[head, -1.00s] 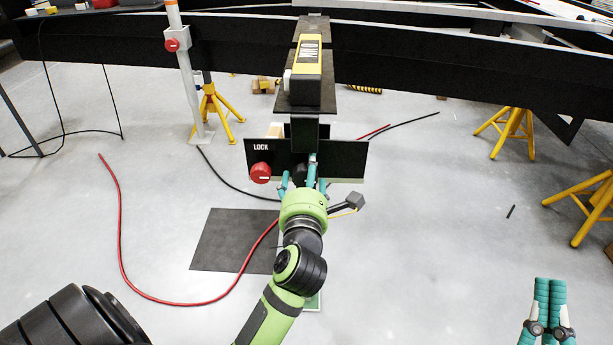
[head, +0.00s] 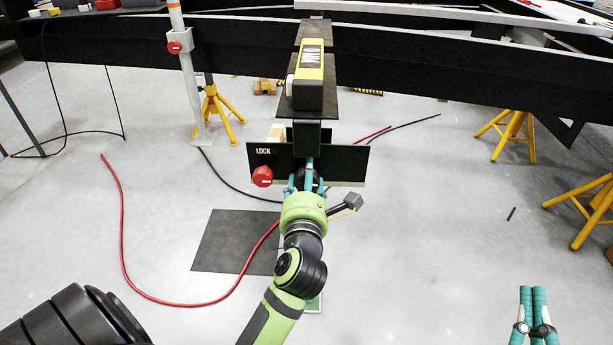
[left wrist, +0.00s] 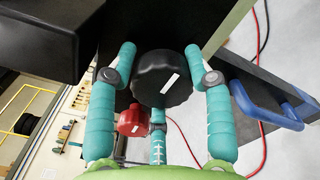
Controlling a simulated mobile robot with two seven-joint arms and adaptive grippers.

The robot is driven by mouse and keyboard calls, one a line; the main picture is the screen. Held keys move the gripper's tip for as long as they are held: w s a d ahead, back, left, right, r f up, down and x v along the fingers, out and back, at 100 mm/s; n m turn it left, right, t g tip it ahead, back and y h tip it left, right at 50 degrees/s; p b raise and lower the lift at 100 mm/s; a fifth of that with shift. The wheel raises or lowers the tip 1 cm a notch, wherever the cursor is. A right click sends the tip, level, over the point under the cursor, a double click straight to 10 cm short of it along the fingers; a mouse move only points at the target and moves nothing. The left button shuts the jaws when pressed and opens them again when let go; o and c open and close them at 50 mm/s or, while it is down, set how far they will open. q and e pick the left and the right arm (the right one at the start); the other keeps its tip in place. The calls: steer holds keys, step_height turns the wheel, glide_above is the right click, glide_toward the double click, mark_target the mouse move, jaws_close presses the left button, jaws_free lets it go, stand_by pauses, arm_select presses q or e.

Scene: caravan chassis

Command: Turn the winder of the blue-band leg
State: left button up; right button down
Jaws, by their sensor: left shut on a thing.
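A black round knob (left wrist: 163,78) with a white mark, apparently the winder, faces the left wrist camera. My left gripper (head: 308,176) is shut on it, its teal fingers around the knob's rim; in the left wrist view the fingers (left wrist: 160,85) stand on both sides and below. In the head view the knob is mostly hidden by the fingers, in front of a black panel (head: 347,162) marked LOCK. No blue band shows clearly on a leg here. My right gripper (head: 533,292) is at the bottom right, its fingers together and empty.
A red knob (head: 262,177) sits on the panel's left, close to my left fingers; it also shows in the left wrist view (left wrist: 131,120). A blue handle (left wrist: 265,107) is at right there. A red hose (head: 122,220) and dark mat (head: 235,240) lie on the floor.

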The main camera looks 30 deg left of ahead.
arm_select(q)
steer(key=shift+w+d+r, duration=0.1)
steer(key=shift+d+r, duration=0.05)
steer(key=o, duration=1.1)
steer(key=shift+d, duration=0.1)
steer(key=shift+s+d, duration=0.15)
steer(key=shift+s, duration=0.25)
steer(key=v, duration=1.1)
steer(key=shift+s, duration=0.1)
